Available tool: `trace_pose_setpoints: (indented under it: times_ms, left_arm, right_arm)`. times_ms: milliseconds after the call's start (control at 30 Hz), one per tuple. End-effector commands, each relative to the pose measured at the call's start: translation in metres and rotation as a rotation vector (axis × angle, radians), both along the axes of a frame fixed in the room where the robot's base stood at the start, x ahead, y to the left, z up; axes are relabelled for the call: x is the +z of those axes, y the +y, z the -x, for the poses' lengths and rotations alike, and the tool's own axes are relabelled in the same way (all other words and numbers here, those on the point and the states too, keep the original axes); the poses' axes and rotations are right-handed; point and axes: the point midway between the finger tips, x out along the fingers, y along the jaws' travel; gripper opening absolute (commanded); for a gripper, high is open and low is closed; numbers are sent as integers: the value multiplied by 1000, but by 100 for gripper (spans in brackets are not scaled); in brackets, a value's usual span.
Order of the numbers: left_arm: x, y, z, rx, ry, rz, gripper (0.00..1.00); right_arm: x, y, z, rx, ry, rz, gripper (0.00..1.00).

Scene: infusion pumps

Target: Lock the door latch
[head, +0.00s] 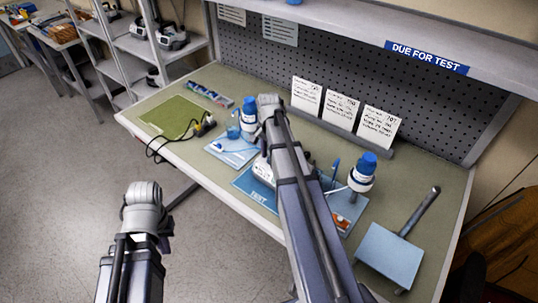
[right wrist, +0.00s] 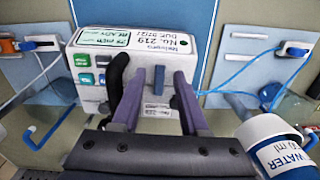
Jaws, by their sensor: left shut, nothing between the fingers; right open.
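The infusion pump (right wrist: 92,64) is white, with green and grey buttons and a label reading No. 219. It fills the upper middle of the right wrist view, and part of it shows in the head view (head: 263,170). My right arm hides this gripper in the head view. My left gripper (head: 163,243) is shut and empty, mostly hidden by its wrist, away from the bench.
The pump is by a blue TEST mat (head: 254,190) on the bench (head: 225,193). Blue-capped bottles (head: 249,113) (head: 363,170) stand either side; a WATER bottle (right wrist: 283,150) is close at lower right in the right wrist view. Blue tubing (right wrist: 250,92) runs nearby.

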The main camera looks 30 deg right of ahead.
Motion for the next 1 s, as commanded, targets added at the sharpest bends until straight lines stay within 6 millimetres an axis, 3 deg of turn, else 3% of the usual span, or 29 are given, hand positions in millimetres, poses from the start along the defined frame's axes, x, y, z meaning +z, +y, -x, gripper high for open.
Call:
trace_pose_setpoints:
  times_ms: [600,1000]
  left_arm:
    - [72,0,0,5,0,1,0]
    - [74,0,0,7,0,1,0]
  right_arm:
    - [72,0,0,0,0,0,44]
    - [74,0,0,0,0,0,44]
